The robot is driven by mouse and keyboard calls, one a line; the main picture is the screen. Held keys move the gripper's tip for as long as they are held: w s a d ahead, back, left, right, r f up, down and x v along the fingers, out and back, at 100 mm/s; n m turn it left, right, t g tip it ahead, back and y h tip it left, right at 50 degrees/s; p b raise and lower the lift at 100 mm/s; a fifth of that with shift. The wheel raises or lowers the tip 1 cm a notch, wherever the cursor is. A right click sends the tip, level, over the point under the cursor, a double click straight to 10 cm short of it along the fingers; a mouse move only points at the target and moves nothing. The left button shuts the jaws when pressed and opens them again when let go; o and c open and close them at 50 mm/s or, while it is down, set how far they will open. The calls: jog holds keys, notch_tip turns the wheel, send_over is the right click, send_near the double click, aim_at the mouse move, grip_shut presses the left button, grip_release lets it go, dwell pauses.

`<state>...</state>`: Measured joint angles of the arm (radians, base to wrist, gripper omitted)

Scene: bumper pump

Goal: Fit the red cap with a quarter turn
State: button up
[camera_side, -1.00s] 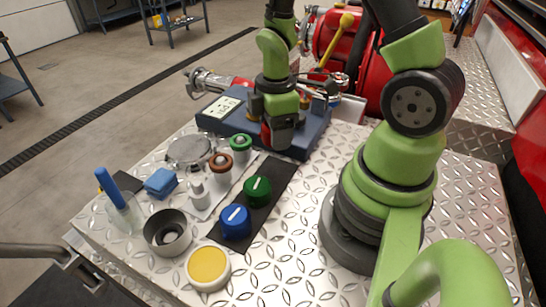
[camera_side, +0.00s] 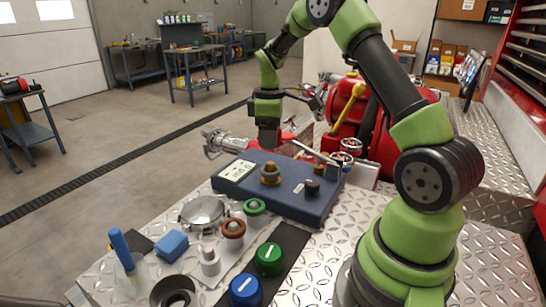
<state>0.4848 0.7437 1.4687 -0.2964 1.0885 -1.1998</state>
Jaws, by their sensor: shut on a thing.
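My gripper (camera_side: 268,141) points down, raised behind and above the blue box (camera_side: 300,208). Its jaws are shut on the red cap, which the fingers hide almost wholly now; red showed between them earlier. A bare brass fitting (camera_side: 270,176) stands upright on top of the box, below the gripper and apart from it. A green cap (camera_side: 269,259) and a blue cap (camera_side: 245,291), each with a white line, sit on a black mat (camera_side: 292,241) in front.
A black knob (camera_side: 312,187) and a label plate share the box top. Green (camera_side: 254,207) and brown (camera_side: 233,229) rings, a round metal lid (camera_side: 203,211), a white bottle (camera_side: 209,262), a blue sponge (camera_side: 171,245) and a beaker stand left. Red pump parts (camera_side: 350,110) are behind.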

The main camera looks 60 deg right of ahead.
aim_at(270, 163)
jog(key=shift+w+d+r, duration=0.2)
jog(key=shift+d+r, duration=0.05)
jog(key=shift+d, duration=0.15)
jog(key=shift+f, duration=2.3)
jog(key=shift+f, duration=1.6)
dwell(0.5)
jog(key=m, duration=0.4)
jog(key=shift+m, duration=0.8)
jog(key=m, duration=0.3)
jog(key=shift+r+m, duration=0.1)
jog(key=shift+m, duration=0.9)
